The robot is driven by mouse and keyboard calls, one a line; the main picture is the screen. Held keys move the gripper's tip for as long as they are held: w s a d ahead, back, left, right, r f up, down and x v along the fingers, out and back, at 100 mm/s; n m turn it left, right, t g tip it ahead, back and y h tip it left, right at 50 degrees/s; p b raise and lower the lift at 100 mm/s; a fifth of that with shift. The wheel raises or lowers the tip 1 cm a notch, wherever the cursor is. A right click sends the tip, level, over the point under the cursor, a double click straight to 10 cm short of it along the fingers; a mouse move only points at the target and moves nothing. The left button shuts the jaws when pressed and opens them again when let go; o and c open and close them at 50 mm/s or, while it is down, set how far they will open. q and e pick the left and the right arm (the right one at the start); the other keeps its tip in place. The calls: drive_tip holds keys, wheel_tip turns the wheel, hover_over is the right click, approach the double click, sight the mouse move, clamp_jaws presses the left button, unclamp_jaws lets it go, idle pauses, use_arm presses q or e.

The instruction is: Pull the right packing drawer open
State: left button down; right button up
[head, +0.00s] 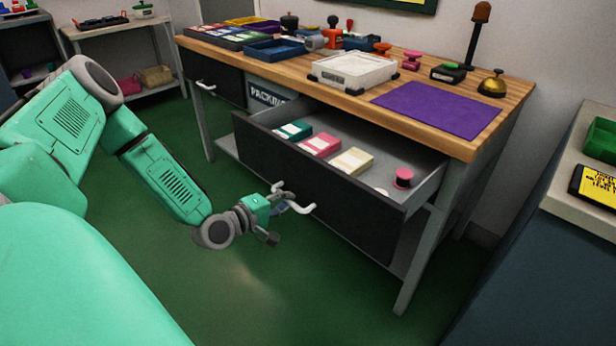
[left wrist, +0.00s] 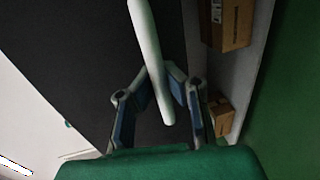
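The right packing drawer (head: 330,190) has a dark front and stands well out from under the wooden-topped bench, so its inside shows. Its pale bar handle (head: 303,208) is on the front. My left gripper (head: 285,198) is at this handle. In the left wrist view the handle (left wrist: 152,50) runs between the fingers of my left gripper (left wrist: 158,76), and both fingertips appear closed against it. The dark drawer front (left wrist: 85,50) fills much of that view. My right gripper is not in view.
The drawer holds teal, pink (head: 321,145) and cream boxes and a pink-topped spool (head: 403,178). The closed left drawer (head: 218,80) is beside it. The bench top (head: 455,143) carries trays, stamps and a purple mat (head: 436,110). Green floor in front is clear. A dark cabinet (head: 540,270) stands right.

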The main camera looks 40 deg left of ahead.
use_arm(q)
drive_tip(key=f+p+v, duration=0.1)
drive_tip(key=v, duration=0.6)
drive_tip(key=shift+s+f, duration=0.25)
drive_tip(key=shift+f, duration=0.15)
drive_tip(key=c, duration=1.6)
unclamp_jaws()
drive_tip(key=shift+w, duration=0.1)
drive_tip(key=shift+o, duration=0.2)
drive_tip(key=v, duration=1.2)
